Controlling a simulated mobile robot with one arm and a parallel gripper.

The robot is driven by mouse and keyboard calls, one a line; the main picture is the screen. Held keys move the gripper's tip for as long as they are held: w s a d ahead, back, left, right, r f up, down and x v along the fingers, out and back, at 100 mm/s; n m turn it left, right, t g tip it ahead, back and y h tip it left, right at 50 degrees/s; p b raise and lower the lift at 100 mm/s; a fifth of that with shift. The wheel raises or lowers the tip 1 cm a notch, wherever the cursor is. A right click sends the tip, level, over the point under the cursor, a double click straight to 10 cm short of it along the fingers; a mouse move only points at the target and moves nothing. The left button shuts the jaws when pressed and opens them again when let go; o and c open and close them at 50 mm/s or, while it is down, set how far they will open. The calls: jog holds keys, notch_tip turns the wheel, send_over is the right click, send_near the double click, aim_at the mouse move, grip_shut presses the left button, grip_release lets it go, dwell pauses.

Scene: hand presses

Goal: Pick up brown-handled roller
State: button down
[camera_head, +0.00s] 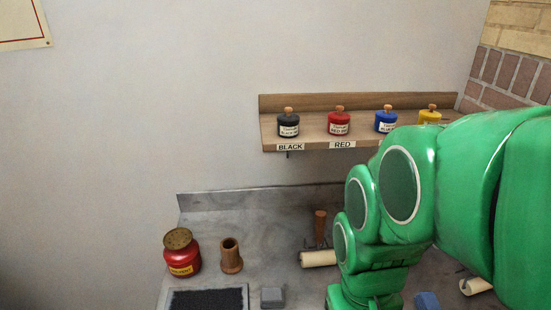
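A roller (318,258) with a brown upright handle (320,225) and a cream cylinder lies on the grey counter, just left of my green arm. The right end of its cylinder is partly behind my arm. A second cream roller (476,286) shows at the lower right, mostly hidden by my arm, so I cannot tell its handle colour. My gripper is not visible; the lower end of my arm runs down past the bottom edge of the picture.
A red solvent can (182,254), a brown cup (231,256), a black-surfaced tray (246,294) and a grey block (272,298) sit left of the roller. A blue block (427,300) is at lower right. A wooden shelf (350,103) with ink jars hangs above the counter.

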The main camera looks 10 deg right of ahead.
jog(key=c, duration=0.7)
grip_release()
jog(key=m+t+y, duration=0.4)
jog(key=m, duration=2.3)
send_over(318, 225)
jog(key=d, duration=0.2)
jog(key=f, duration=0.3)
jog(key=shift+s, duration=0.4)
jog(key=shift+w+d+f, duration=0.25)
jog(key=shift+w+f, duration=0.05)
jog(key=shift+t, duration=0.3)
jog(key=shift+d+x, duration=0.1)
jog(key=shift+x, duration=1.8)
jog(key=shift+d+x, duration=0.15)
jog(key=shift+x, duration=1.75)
